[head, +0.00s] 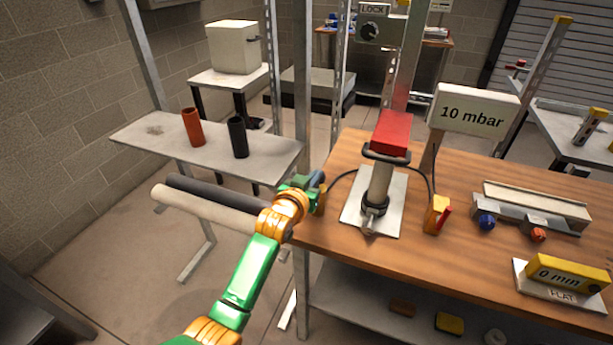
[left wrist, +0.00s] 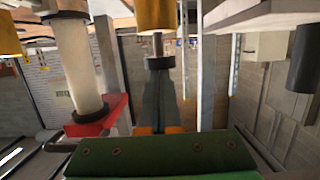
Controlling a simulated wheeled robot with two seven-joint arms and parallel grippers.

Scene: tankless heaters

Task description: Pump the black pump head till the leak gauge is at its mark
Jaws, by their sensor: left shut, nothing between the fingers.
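A pump stands on a white plate (head: 353,214) on the wooden bench, with a pale upright cylinder (head: 378,182), a black collar (head: 375,204) near its foot and a red block (head: 390,133) at the top. I cannot tell which black part is the pump head. The gauge display (head: 473,110) behind it reads 10 mbar; no mark shows. My left gripper (head: 317,188) is shut and empty, left of the pump and apart from it, near the bench's left edge. In the left wrist view the pump's pale cylinder (left wrist: 76,62) is left of the gripper's dark fingers (left wrist: 162,92). My right gripper is not in view.
The wooden bench (head: 458,258) holds a yellow 0 mm gauge (head: 567,273) and a rail with blue and orange knobs. A grey side table (head: 195,160) at left holds an orange cylinder (head: 193,127) and a black cylinder (head: 238,137). A metal upright (head: 302,90) stands by the bench's left corner.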

